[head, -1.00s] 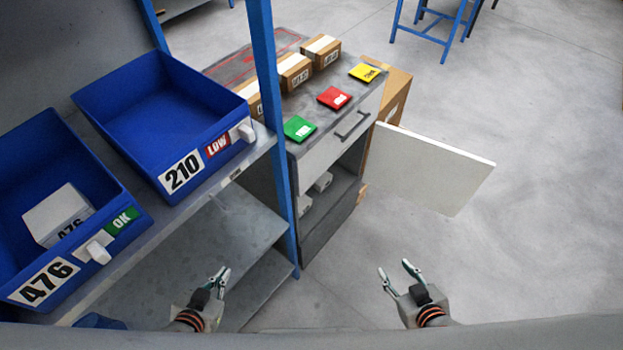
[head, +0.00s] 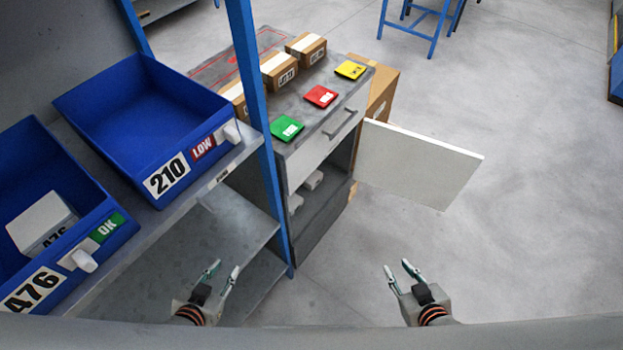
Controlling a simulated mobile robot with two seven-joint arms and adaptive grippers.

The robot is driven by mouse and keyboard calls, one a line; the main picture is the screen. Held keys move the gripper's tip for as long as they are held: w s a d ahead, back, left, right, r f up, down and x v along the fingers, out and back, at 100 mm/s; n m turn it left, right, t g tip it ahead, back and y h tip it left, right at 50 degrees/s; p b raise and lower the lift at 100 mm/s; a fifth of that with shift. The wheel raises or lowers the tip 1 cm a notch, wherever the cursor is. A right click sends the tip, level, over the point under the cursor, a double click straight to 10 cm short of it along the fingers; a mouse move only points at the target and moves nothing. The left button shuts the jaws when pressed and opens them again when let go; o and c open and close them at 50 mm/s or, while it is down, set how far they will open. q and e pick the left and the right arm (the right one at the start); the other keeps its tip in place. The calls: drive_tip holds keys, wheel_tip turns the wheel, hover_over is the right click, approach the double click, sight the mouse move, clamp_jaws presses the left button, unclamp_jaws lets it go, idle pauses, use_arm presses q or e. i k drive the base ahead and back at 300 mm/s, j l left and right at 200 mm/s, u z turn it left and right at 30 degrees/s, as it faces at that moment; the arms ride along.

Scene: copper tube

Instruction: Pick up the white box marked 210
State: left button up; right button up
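No white box marked 210 can be made out. The blue bin labelled 210 (head: 140,110) on the shelf looks empty and carries a red LOW tag. My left gripper (head: 222,272) is open and empty, in front of the lower shelf. My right gripper (head: 400,271) is open and empty over the floor, below the cabinet door. Both are apart from the boxes.
The white cabinet door (head: 420,165) stands open to the right. A blue post (head: 258,120) stands between shelf and cabinet. A blue bin labelled 476 (head: 110,205) holds a white box (head: 42,222). Green, red and yellow cards (head: 350,69) and brown boxes (head: 306,48) lie on top.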

sight(317, 177)
drive_tip(key=i+l+u, duration=0.15)
drive_tip(key=l, duration=0.3)
drive_tip(key=i+l+u, duration=0.1)
drive_tip(key=l, duration=0.35)
drive_tip(key=i+l+u, duration=0.15)
drive_tip(key=l, duration=0.3)
drive_tip(key=i+l+u, duration=0.1)
drive_tip(key=l, duration=0.4)
drive_tip(key=i+l+u, duration=0.15)
drive_tip(key=l, duration=0.35)
drive_tip(key=i, duration=0.1)
